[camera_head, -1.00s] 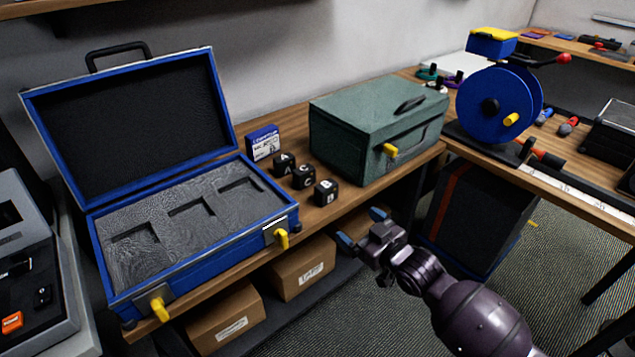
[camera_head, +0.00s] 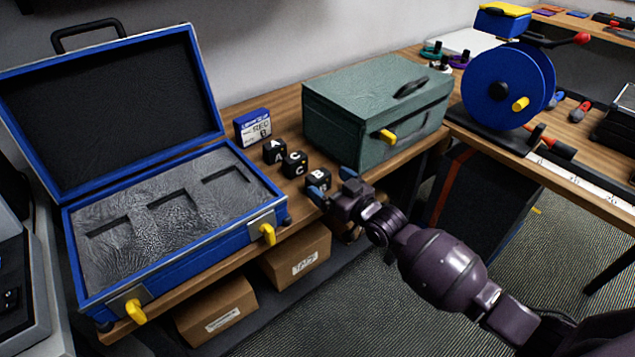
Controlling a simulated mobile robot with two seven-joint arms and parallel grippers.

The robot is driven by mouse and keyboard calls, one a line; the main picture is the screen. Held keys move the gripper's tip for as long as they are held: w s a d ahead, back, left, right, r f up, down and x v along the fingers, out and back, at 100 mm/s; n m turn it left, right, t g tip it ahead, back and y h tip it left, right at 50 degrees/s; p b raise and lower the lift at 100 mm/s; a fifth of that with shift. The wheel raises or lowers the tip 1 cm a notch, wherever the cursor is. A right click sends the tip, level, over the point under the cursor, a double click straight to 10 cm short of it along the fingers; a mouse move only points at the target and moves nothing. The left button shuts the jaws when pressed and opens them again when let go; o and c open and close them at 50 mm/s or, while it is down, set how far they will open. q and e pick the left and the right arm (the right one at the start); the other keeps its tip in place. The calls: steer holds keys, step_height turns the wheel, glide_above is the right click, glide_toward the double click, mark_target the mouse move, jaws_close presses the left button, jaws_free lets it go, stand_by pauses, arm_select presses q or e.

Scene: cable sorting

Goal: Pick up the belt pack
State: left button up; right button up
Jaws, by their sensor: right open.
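Three small black boxes with white letters stand on the wooden bench, and they look like the belt packs: box A (camera_head: 274,151), box C (camera_head: 295,164) and box B (camera_head: 318,178). My right gripper (camera_head: 332,185) is open and empty, with its blue fingertips right beside box B. One fingertip overlaps the lower part of box B in the picture; I cannot tell whether it touches. My left gripper is not in view.
An open blue case (camera_head: 262,219) with several empty foam slots stands to the left. A blue and white carton (camera_head: 252,127) stands behind the boxes. A closed green case (camera_head: 375,95) is close on the right. Cardboard boxes (camera_head: 297,257) sit on the shelf below.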

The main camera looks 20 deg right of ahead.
mark_target(314, 173)
steer(key=shift+w+a, duration=0.25)
steer(key=shift+w, duration=0.15)
steer(key=x, duration=0.4)
steer(key=shift+a+r+b, duration=0.2)
steer(key=shift+a+b, duration=0.1)
steer(key=shift+b, duration=0.05)
steer(key=shift+w+a, duration=0.1)
steer(key=shift+w, duration=0.15)
steer(key=shift+r, duration=0.1)
